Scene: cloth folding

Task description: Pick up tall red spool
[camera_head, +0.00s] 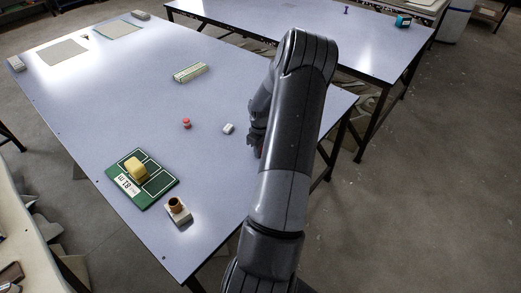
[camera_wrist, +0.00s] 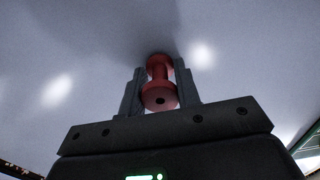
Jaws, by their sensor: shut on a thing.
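The tall red spool (camera_wrist: 159,96) is between the two fingers of my gripper (camera_wrist: 158,82) in the wrist view. It has a narrow waist and a wide flange with a dark hole facing the camera. My gripper is shut on it. In the head view, my gripper (camera_head: 256,146) is over the right part of the table, mostly hidden behind my arm. I cannot tell whether the spool touches the table.
A smaller red spool (camera_head: 186,123) stands on the bluish table (camera_head: 120,100), left of a small white block (camera_head: 228,128). A green board (camera_head: 162,184) with a yellow block (camera_head: 137,168) lies at the near left. A brown cup-like piece (camera_head: 176,205) sits on a pale block.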

